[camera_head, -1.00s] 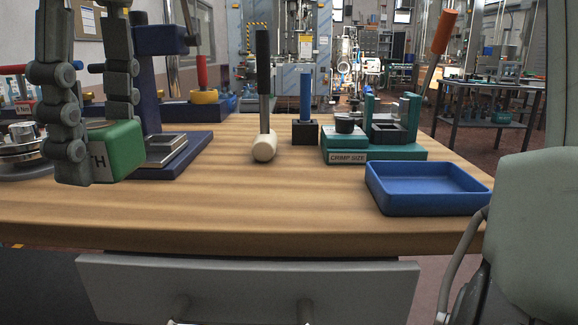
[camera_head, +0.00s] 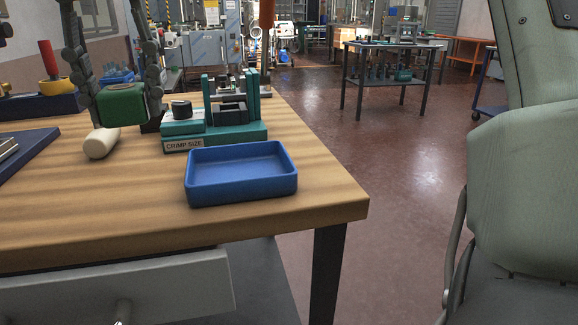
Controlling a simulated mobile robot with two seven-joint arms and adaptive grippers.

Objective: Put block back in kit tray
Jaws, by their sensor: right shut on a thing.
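A green block (camera_head: 121,105) is held between the two dark jointed fingers of my right gripper (camera_head: 118,95), which comes down from the top left. The block is in front of part of the mallet and appears raised above the wooden table. A shallow, empty blue tray (camera_head: 242,188) lies at the table's near right corner, to the right of and nearer than the block. My left gripper is out of view.
A teal fixture marked CRIMP SIZE (camera_head: 215,136) stands just behind the tray. A mallet with a cream head (camera_head: 101,143) lies left of it, and a dark blue base (camera_head: 22,150) is at the far left. The table (camera_head: 150,215) is bare left of the tray.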

